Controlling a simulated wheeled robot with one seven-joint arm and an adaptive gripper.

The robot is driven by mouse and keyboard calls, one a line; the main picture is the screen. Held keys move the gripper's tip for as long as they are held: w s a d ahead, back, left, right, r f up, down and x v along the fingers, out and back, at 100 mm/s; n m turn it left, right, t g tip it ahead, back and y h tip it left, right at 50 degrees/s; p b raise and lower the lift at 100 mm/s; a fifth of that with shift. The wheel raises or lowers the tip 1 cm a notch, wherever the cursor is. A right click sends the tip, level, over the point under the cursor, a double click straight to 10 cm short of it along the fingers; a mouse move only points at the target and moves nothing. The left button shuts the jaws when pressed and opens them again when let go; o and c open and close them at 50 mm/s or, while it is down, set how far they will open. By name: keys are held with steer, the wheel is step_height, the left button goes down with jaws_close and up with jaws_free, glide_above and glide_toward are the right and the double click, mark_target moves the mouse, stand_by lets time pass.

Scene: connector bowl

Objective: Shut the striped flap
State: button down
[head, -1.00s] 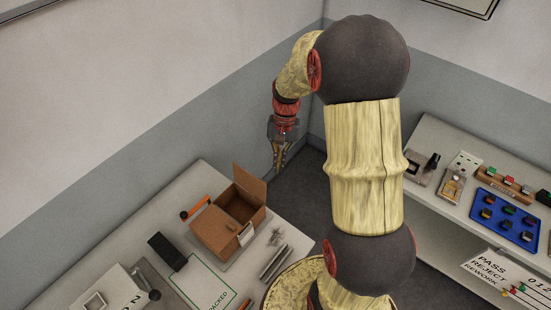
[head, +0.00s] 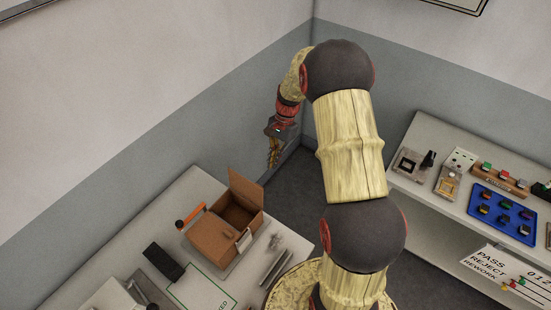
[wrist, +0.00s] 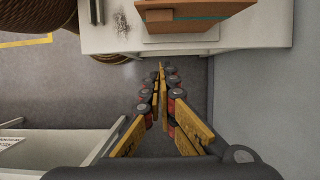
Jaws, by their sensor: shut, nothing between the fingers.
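A brown cardboard box (head: 210,240) stands on the left table. One flap (head: 246,191) stands up at its far side, and another panel covers the near left part of its top, leaving a dark opening between. I cannot make out stripes on either. My gripper (head: 272,163) is up in the air beyond the box, to the right of the raised flap and apart from it. In the wrist view its fingertips (wrist: 160,70) meet with nothing between them. The box (wrist: 180,24) shows at the top of that view, past the fingertips and cut off by the frame.
A black block (head: 164,262), an orange-ended tool (head: 189,216) and grey bars (head: 273,268) lie around the box. The right table holds a blue tray (head: 502,213) of small coloured parts. Grey floor lies between the tables; a wall is behind my gripper.

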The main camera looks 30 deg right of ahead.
mark_target(247, 187)
steer(key=s+a+f+b, duration=0.1)
steer(key=s+a+f, duration=0.1)
steer(key=a, duration=0.3)
steer(key=shift+f+b, duration=0.35)
steer(key=shift+f, duration=0.5)
steer(key=shift+r, duration=0.1)
steer(key=shift+s+a+r+h, duration=0.15)
steer(key=shift+a+r+h, duration=0.05)
steer(key=shift+a+h, duration=0.2)
